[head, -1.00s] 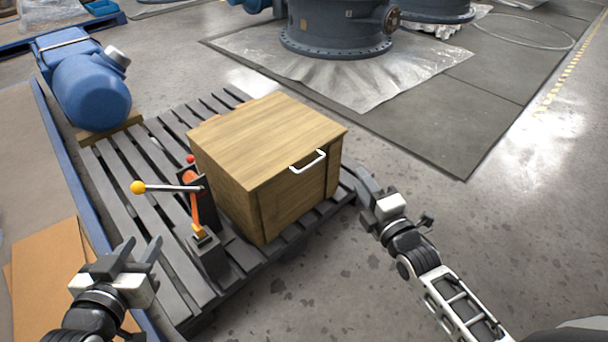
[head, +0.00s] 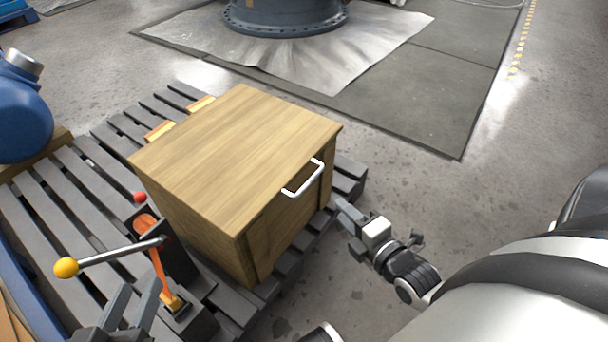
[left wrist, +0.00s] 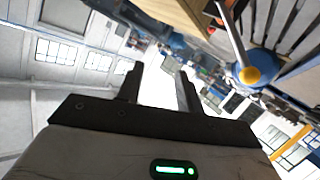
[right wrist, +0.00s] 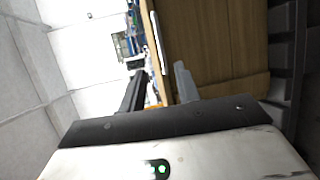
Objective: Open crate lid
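The wooden crate (head: 205,215) stands on a pallet with its lid (head: 240,150) shut. A white bar handle (head: 318,179) sits at the lid's front edge. It also shows in the right wrist view (right wrist: 157,40), ahead of the fingers and roughly between them. My right gripper (head: 340,203) is open and empty, beside the crate's front right side, lower than the handle and apart from it. Its two fingers are spread in the right wrist view (right wrist: 160,80). My left gripper (head: 135,298) is open and empty at the bottom left, in front of the lever; its spread fingers show in the left wrist view (left wrist: 158,80).
A lever with a yellow knob (head: 66,267) and an orange clamp (head: 152,250) stand left of the crate, close to my left gripper. The grey slatted pallet (head: 60,200) lies underneath. A blue motor (head: 20,120) is at the far left. The floor right of the crate is clear.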

